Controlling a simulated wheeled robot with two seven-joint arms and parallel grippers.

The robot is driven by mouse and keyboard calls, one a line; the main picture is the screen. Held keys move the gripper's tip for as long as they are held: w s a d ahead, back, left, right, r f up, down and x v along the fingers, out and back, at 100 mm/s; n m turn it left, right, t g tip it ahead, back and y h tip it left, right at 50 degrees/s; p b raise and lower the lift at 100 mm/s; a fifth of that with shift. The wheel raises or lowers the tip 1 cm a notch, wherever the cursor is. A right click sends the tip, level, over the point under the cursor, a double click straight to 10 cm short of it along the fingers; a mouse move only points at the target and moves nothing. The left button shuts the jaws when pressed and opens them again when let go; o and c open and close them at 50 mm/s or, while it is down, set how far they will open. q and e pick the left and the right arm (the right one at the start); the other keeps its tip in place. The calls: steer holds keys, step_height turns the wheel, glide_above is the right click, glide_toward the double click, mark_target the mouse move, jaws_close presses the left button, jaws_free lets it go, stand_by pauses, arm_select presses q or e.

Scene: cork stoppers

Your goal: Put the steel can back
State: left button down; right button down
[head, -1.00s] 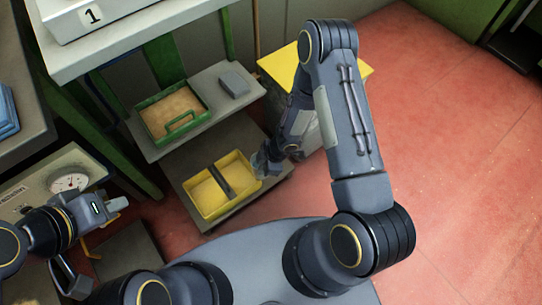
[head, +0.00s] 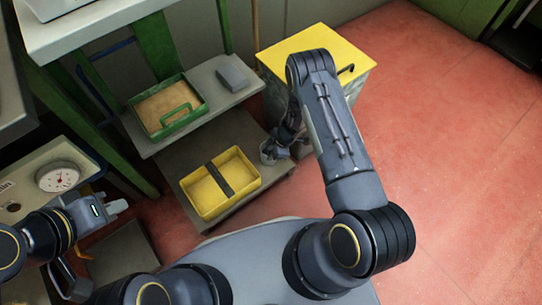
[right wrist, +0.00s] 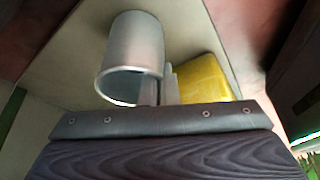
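The steel can (head: 268,152) is a small grey open cylinder in the head view, near the right edge of the lower shelf. It also shows large in the right wrist view (right wrist: 137,45), its open mouth turned toward the camera. My right gripper (head: 281,148) reaches down at the can's right side. In the right wrist view its pale fingers are at the can's right wall, one seeming inside the mouth and one outside, closed on the rim. The can's base contact is not clear. My left gripper (head: 117,207) is at the left, empty, its fingertips looking together.
A yellow divided tray (head: 240,186) stands on the lower shelf (head: 190,164) left of the can. Above are a green-rimmed tray (head: 148,133) and a grey block (head: 232,77) on the upper shelf. A yellow-topped bin (head: 290,50) stands behind. A dial scale (head: 58,178) is left.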

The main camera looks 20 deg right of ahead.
steer(key=c, duration=2.1)
jaws_free()
steer(key=shift+f, duration=0.1)
steer(key=o, duration=0.4)
steer(key=shift+r, duration=0.3)
steer(key=p+v, duration=0.5)
steer(key=v, duration=0.6)
steer(key=shift+d+r, duration=0.15)
steer(key=shift+r, duration=0.2)
steer(key=shift+s, duration=0.1)
